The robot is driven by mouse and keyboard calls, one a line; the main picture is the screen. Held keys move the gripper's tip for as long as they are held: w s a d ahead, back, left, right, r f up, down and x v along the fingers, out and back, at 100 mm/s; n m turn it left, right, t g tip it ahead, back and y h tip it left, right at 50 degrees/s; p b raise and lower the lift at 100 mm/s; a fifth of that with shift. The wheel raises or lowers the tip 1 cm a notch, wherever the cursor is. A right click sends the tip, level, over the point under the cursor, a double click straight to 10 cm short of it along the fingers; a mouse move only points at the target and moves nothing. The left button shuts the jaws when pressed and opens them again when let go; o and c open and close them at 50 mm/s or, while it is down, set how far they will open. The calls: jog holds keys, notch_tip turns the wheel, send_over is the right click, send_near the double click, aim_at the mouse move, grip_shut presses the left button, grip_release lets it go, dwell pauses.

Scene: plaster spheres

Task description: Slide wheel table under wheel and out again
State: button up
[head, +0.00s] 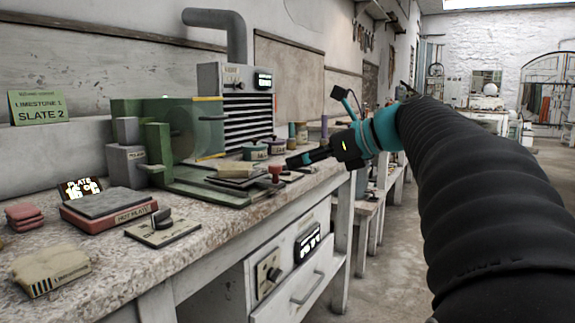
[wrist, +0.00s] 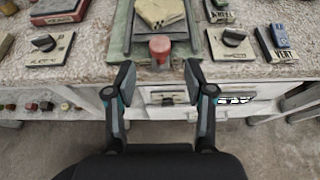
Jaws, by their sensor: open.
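The green grinding machine (head: 158,150) stands on the bench, with its thin see-through wheel (head: 183,130) upright. The wheel table (head: 205,190) is a low slide in front of the wheel, with pale slabs (head: 238,172) stacked on it. A red knob (head: 275,172) sits at its near end. In the wrist view, the table (wrist: 118,40), yellowish slab (wrist: 160,10) and red knob (wrist: 160,48) lie straight ahead. My gripper (wrist: 158,76) is open and empty, its fingertips just short of the knob on either side. It also shows in the head view (head: 300,160). The wheel is outside the wrist view.
Dial switches (wrist: 232,42) and (wrist: 46,44) flank the slide, with a blue VERT block (wrist: 280,36) at right. A hot plate (head: 108,212) and a rotary switch (head: 160,227) lie nearer on the bench. A grey vented unit (head: 235,95) stands behind. Drawers are below the edge.

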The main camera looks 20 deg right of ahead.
jog(key=v, duration=0.6)
dwell(0.5)
jog(key=s+d+f+n+g+h, duration=0.1)
jog(key=d+f+n+h, duration=0.15)
jog(key=f+n, duration=0.4)
jog(key=s+d+f+n+g+h, duration=0.1)
jog(key=s+f+n+g+h, duration=0.2)
jog(key=f, duration=0.7)
jog(key=s+a+f+n+g+h+p, duration=0.1)
jog(key=s+a+f+n+h+p, duration=0.25)
jog(key=s+a+f+n, duration=0.7)
jog(key=s+a+n+p, duration=0.2)
jog(key=s+a+n, duration=0.3)
jog(key=n, duration=0.2)
jog(key=shift+f+n, duration=0.35)
jog(key=shift+n, duration=0.05)
